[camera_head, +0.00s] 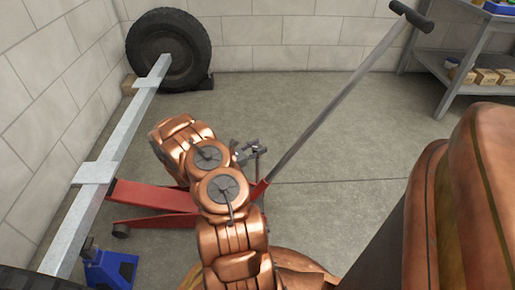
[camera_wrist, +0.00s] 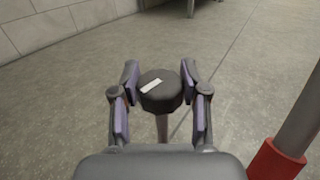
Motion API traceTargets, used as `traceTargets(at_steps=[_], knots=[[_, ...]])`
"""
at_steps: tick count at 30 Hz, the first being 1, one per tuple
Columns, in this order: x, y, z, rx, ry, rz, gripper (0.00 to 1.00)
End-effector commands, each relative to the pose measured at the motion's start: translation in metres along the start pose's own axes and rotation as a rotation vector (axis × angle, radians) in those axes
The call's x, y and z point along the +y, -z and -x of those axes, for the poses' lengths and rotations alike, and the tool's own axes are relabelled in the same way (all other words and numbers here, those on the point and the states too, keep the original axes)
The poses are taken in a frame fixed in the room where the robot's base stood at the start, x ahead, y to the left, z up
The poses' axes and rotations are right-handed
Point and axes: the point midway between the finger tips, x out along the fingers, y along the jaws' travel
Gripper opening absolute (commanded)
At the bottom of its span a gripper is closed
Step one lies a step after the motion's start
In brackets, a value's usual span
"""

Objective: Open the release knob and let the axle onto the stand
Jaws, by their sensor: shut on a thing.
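The release knob (camera_wrist: 160,97) is a black round cap with a white mark on top, on a thin shaft. My gripper (camera_wrist: 160,80) has its two fingers on either side of it and is shut on it. In the head view my gripper (camera_head: 250,153) is small, and my arm partly hides the red jack (camera_head: 150,196). The grey axle (camera_head: 117,142) runs from the wheel to the lower left, with the jack's left end close to it. The blue stand (camera_head: 112,268) is at the lower left by the axle; I cannot tell whether they touch.
The jack's long grey handle (camera_head: 335,101) slants up to the right; its red socket (camera_wrist: 275,160) is right of my gripper. A tyred wheel (camera_head: 170,50) stands at the back wall. A metal workbench (camera_head: 455,65) is at the back right. The middle floor is clear.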

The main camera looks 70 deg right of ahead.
Motion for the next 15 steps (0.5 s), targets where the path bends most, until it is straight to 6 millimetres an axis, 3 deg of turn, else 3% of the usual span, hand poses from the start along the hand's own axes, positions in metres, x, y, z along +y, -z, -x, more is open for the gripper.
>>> traceTargets(at_steps=[6,7,13,15], knots=[[-0.0014,0.0008,-0.0001,0.001,0.003,0.002,0.10],[-0.0014,0.0008,-0.0001,0.001,0.003,0.002,0.48],[-0.0008,0.0005,0.0000,0.001,0.002,0.001,0.68],[-0.0006,0.0005,0.0001,0.001,0.002,0.001,0.71]])
